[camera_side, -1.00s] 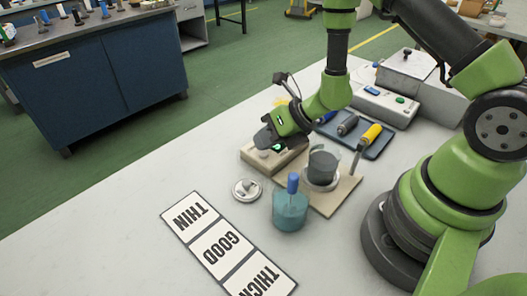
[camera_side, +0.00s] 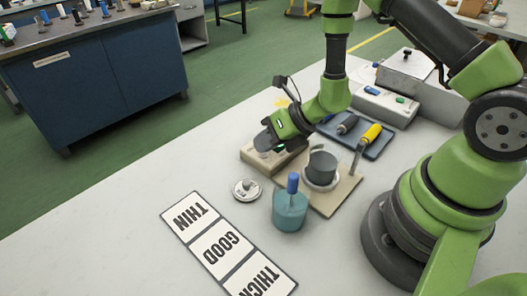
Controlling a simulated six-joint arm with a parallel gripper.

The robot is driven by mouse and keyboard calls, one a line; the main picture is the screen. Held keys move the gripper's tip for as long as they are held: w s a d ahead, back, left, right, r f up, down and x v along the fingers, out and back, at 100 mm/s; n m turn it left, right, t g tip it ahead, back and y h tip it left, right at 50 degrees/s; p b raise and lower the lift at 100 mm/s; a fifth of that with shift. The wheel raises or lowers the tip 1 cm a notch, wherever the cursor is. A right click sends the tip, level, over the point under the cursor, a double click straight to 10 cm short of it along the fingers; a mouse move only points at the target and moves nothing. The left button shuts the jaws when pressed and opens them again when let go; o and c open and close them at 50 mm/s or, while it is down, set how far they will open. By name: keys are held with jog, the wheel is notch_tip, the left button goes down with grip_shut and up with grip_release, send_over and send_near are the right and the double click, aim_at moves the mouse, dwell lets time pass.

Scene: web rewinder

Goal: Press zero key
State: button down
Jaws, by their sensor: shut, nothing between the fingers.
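My gripper (camera_side: 263,143) is shut and empty, angled down to the left over a beige box (camera_side: 258,163) on the table. The fingertips are over the box's top; I cannot tell whether they touch it. The box has small round features on top, one of them greenish, partly hidden by the gripper. No key with a readable zero shows, as the gripper covers part of the box and the detail is small.
A teal jar with a blue top (camera_side: 290,208), a small metal disc (camera_side: 246,189) and a dark cup on a wooden board (camera_side: 345,192) stand close by. A dark tray (camera_side: 372,146) with tools lies behind. The THIN/GOOD/THICK card (camera_side: 228,245) lies in front.

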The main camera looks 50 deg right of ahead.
jog(key=shift+r, duration=0.75)
jog(key=shift+r, duration=0.15)
jog(key=shift+r, duration=2.4)
